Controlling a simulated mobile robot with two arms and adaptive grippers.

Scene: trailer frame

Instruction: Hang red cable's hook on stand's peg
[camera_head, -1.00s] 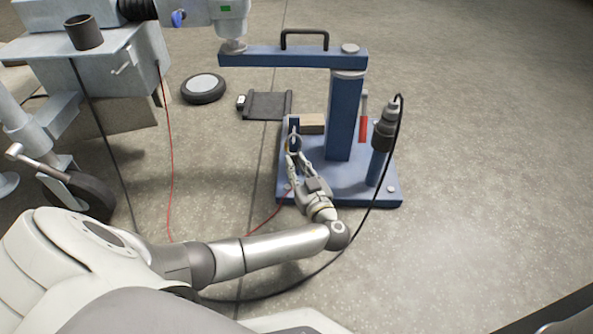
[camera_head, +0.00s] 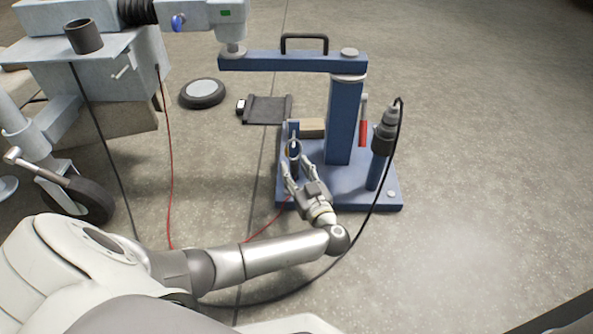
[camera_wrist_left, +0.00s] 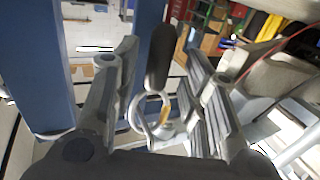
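The hook (camera_head: 294,149), a metal ring-like piece with a dark body, is at the small blue upright (camera_head: 293,127) on the stand's base (camera_head: 350,190). In the left wrist view the ring (camera_wrist_left: 137,114) sits between my fingers with gaps on both sides. The peg is hard to make out, so I cannot tell how the ring is seated on it. My left gripper (camera_head: 302,172) is open just in front of the hook; its spread fingers (camera_wrist_left: 155,100) show in the wrist view. The red cable (camera_head: 170,170) runs from the trailer to the floor and towards the stand. My right gripper is not in view.
The stand's tall blue column (camera_head: 342,120) and a black-cabled plug in a holder (camera_head: 384,135) stand right of my gripper. A red-handled tool (camera_head: 363,130) is behind. A black cable (camera_head: 330,262) loops under my arm. Floor at right is clear.

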